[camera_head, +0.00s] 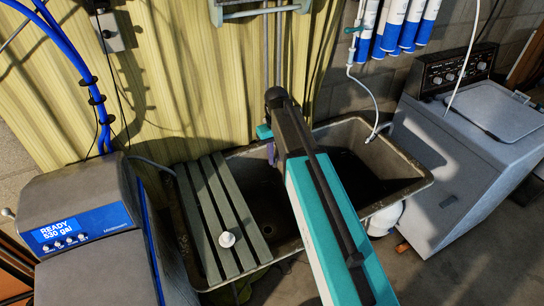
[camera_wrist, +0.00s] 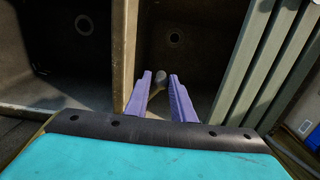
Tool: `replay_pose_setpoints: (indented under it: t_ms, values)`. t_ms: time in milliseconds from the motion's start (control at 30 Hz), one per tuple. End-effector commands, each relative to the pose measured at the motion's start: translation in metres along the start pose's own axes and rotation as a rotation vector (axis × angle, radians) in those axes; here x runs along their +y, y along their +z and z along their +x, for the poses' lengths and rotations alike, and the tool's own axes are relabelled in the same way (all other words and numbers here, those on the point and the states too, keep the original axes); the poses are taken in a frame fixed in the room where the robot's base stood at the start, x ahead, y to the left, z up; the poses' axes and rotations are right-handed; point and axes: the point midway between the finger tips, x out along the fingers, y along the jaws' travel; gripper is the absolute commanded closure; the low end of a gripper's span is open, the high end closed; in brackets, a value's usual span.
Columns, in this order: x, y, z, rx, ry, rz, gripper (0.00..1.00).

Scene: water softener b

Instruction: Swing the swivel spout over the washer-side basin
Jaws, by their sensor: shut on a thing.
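My gripper (camera_wrist: 160,95) has its purple fingers shut on a dark rounded piece, which looks like the end of the swivel spout (camera_wrist: 159,77). In the head view my gripper (camera_head: 271,153) is partly hidden by my arm, and the spout cannot be made out. The wrist view shows the spout end over the slat-side basin (camera_wrist: 190,40), close to the divider (camera_wrist: 125,45). The washer-side basin (camera_head: 395,185) is on the right in the head view and on the left in the wrist view (camera_wrist: 70,50). It looks empty.
A slatted board (camera_head: 208,220) with a small white knob (camera_head: 227,239) covers the sink's left part. The water softener (camera_head: 85,225) stands left, the washer (camera_head: 465,150) right. A white hose (camera_head: 372,95) hangs at the washer-side rim. Corrugated panelling (camera_head: 170,70) rises behind.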

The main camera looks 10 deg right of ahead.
Motion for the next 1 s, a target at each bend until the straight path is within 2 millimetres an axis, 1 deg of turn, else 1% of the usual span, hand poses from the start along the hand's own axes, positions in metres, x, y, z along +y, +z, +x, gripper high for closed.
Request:
replay_pose_setpoints:
  t_ms: [33, 133, 633, 1000]
  values:
    - [0.005, -0.002, -0.003, 0.012, 0.007, 0.002, 0.90]
    - [0.007, 0.000, -0.003, 0.013, 0.006, 0.002, 0.91]
    - [0.009, 0.001, -0.004, 0.014, 0.005, 0.001, 0.91]
    - [0.023, 0.008, -0.004, 0.013, 0.005, 0.000, 0.91]
